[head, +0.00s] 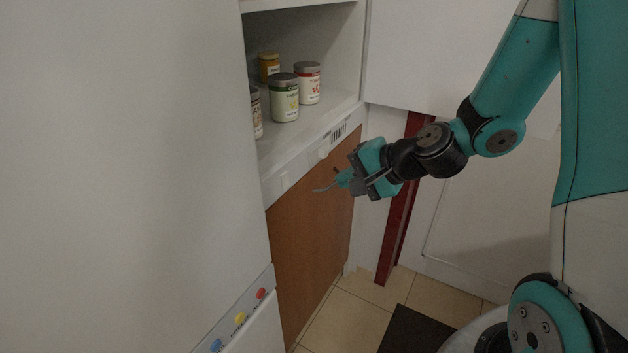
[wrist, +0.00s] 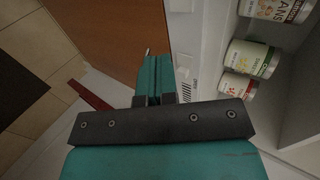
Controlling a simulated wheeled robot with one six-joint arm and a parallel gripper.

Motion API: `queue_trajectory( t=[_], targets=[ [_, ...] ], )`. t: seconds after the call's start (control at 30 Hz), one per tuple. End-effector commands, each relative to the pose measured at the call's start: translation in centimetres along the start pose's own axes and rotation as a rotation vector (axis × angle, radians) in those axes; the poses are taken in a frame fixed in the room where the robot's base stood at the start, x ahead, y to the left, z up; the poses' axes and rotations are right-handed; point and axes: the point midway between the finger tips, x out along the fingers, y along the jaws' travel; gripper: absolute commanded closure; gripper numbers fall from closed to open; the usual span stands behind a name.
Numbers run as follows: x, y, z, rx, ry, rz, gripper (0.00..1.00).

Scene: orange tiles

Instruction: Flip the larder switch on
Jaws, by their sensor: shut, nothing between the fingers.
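The larder's white front strip (head: 312,156) runs under an open shelf. A small pale rectangle that looks like the switch (head: 284,181) sits toward the strip's left end; its on or off position is too small to tell. My gripper (head: 325,188) is shut and empty, in front of the brown door and to the right of the switch, apparently apart from it. In the wrist view my gripper's teal fingers (wrist: 158,76) are together, beside the strip (wrist: 187,45).
A round knob (head: 323,152) and a dark vent (head: 339,133) are on the same strip. Several cans, one green-labelled (head: 284,98), stand on the shelf above. The brown door (head: 312,230) is below. Coloured buttons (head: 240,319) are at lower left. A dark mat (head: 425,331) lies on the tiles.

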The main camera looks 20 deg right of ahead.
Motion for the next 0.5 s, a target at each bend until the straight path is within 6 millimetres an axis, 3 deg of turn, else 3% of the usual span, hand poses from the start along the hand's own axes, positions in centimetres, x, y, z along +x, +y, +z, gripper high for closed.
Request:
queue_trajectory(
  t=[0.5],
  targets=[
    [9.9, -0.2, 0.2, -0.004, -0.005, 0.001, 1.0]
  ],
)
